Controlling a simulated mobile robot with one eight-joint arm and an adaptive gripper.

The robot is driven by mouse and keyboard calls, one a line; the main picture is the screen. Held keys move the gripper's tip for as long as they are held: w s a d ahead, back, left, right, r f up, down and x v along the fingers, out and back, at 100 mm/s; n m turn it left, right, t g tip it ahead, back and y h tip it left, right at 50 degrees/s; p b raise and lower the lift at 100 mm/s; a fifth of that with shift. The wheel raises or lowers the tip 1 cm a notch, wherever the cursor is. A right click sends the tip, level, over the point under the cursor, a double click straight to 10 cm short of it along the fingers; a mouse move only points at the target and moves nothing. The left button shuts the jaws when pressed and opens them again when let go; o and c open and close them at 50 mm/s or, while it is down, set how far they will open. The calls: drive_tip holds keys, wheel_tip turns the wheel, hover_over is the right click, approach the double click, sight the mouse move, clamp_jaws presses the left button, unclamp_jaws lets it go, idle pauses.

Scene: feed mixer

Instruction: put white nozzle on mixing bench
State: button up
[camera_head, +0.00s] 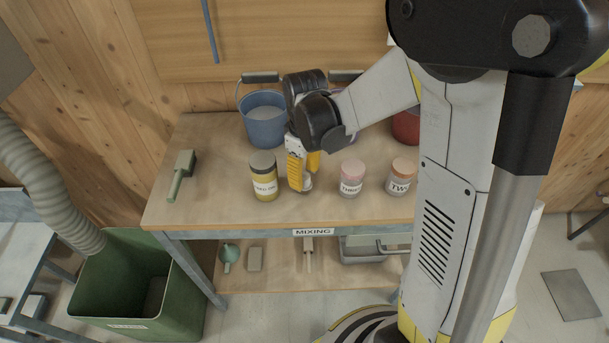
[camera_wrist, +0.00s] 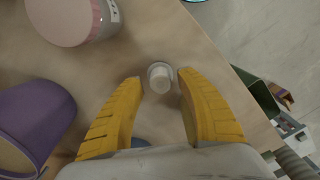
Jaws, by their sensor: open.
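The white nozzle (camera_wrist: 160,76) is a small pale round piece with a wider rim. In the wrist view it sits on the tan top of the mixing bench (camera_wrist: 160,120), between the fingertips. My gripper (camera_wrist: 160,84) has its two yellow fingers apart, one on each side of the nozzle, with a gap showing. In the head view my gripper (camera_head: 302,180) points down over the middle of the mixing bench (camera_head: 225,205), right of the yellow jar. A small pale piece shows by its fingertips there, partly hidden by them.
A yellow jar (camera_head: 264,177), pink-lidded jar (camera_head: 351,178) and orange-lidded jar (camera_head: 400,178) stand close to my gripper. A blue bucket (camera_head: 264,125) is behind. A green scoop-like tool (camera_head: 181,175) lies left. A green bin (camera_head: 135,290) stands on the floor. The bench's front left is clear.

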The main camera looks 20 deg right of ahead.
sight(305, 176)
wheel_tip(305, 176, up, 10)
drive_tip(key=r+p, duration=0.1)
drive_tip(key=p, duration=0.3)
drive_tip(key=s+r+m+t, duration=0.7)
drive_tip(key=s+r, duration=0.1)
drive_tip(key=s, duration=0.4)
drive_tip(key=shift+s+d+r, duration=0.2)
drive_tip(key=shift+s, duration=0.2)
